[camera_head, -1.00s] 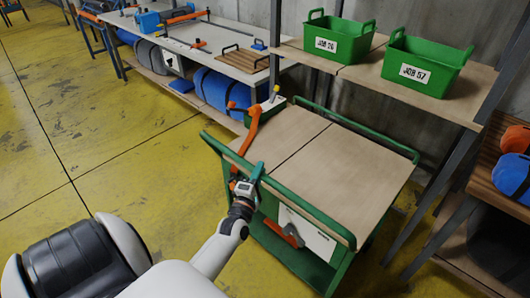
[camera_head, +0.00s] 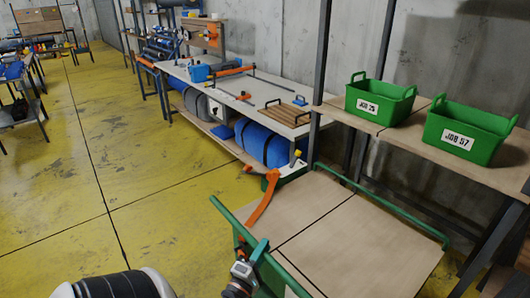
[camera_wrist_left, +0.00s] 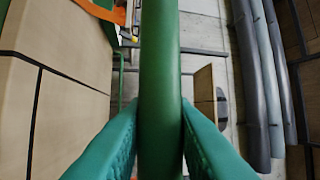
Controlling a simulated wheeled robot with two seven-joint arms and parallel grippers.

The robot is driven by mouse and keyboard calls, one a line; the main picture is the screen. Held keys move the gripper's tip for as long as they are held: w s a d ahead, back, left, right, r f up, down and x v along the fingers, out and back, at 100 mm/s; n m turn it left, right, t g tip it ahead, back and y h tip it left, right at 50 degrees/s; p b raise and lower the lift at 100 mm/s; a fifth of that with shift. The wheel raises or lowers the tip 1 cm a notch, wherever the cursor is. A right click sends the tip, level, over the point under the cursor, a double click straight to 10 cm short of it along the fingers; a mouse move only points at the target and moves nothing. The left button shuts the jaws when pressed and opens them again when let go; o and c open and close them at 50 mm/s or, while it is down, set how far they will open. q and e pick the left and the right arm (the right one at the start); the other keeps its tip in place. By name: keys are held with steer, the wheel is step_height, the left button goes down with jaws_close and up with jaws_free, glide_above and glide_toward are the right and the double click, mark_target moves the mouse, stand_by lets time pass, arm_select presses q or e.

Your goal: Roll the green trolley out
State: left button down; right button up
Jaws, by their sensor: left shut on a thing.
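The green trolley has a wooden top (camera_head: 330,235) and a green push rail (camera_head: 278,272) along its near left side. It stands under a shelf at the right, and its lower part is out of the head view. My left gripper (camera_head: 250,262) is shut on the rail. In the left wrist view the green rail (camera_wrist_left: 160,70) runs between the two teal fingers (camera_wrist_left: 158,140), touching both. An orange lever (camera_head: 264,198) stands at the trolley's left corner. My right gripper is not in view.
Two green bins (camera_head: 380,102) and (camera_head: 468,132), labelled, stand on the wooden shelf above the trolley. A long workbench (camera_head: 235,90) with blue rolls (camera_head: 262,142) beneath runs behind it. The yellow floor (camera_head: 110,170) to the left is clear.

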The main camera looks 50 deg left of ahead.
arm_select(q)
steer(key=shift+s+f, duration=0.15)
steer(key=shift+f, duration=0.1)
steer(key=c, duration=1.5)
jaws_free()
steer(key=shift+o, duration=1.2)
steer(key=shift+s+r, duration=0.15)
steer(key=shift+s, duration=0.05)
steer(key=shift+r, duration=0.1)
steer(key=b+v, duration=0.2)
steer(key=v, duration=1)
steer(key=shift+b, duration=0.4)
